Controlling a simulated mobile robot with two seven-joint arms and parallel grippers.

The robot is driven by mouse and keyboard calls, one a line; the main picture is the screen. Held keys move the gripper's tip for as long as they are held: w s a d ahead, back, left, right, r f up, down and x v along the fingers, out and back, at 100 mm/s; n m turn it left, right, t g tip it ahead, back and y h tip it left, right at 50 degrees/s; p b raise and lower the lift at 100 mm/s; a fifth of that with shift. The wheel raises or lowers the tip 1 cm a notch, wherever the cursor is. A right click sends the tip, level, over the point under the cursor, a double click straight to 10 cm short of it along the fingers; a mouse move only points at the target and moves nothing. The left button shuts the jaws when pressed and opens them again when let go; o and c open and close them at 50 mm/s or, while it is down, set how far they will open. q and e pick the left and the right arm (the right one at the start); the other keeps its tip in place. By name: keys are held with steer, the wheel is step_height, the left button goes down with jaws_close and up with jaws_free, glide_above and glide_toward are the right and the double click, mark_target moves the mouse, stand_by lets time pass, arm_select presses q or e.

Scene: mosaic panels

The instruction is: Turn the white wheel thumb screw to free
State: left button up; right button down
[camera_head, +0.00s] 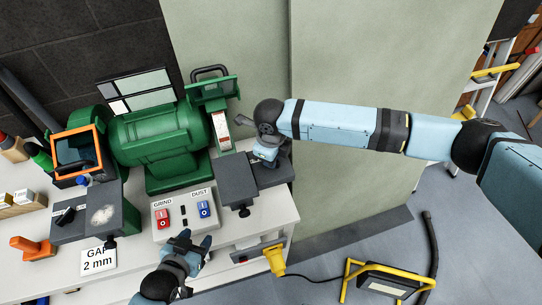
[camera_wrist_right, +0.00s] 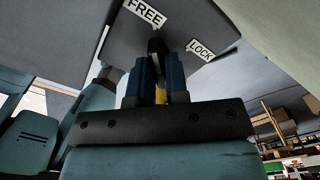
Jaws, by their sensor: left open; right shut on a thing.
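In the right wrist view, my right gripper (camera_wrist_right: 160,85) is shut on a small dark piece, taken as the thumb screw (camera_wrist_right: 157,46), beneath a dark plate (camera_wrist_right: 175,25). The plate carries a FREE label (camera_wrist_right: 145,12) and a LOCK label (camera_wrist_right: 200,49); the dark piece is between them. The screw's exact angle is hard to tell. In the head view, my right gripper (camera_head: 265,152) is at the right end of the green grinder (camera_head: 160,140), beside the dark tool rest (camera_head: 238,180); its fingertips are mostly hidden. My left gripper (camera_head: 196,242) is open and empty before the switch panel.
The switch panel has a red GRIND switch (camera_head: 163,218) and a blue DUST switch (camera_head: 204,209). A GAP 2 mm card (camera_head: 98,261) and an orange-handled tool (camera_head: 33,248) are at left. A yellow plug (camera_head: 274,260) and yellow-framed work lamp (camera_head: 385,283) are at lower right.

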steer(key=c, duration=1.1)
jaws_free()
step_height(320, 180, up, 7)
steer(key=shift+f+b, duration=0.2)
steer(key=shift+b, duration=0.4)
steer(key=shift+r, duration=0.55)
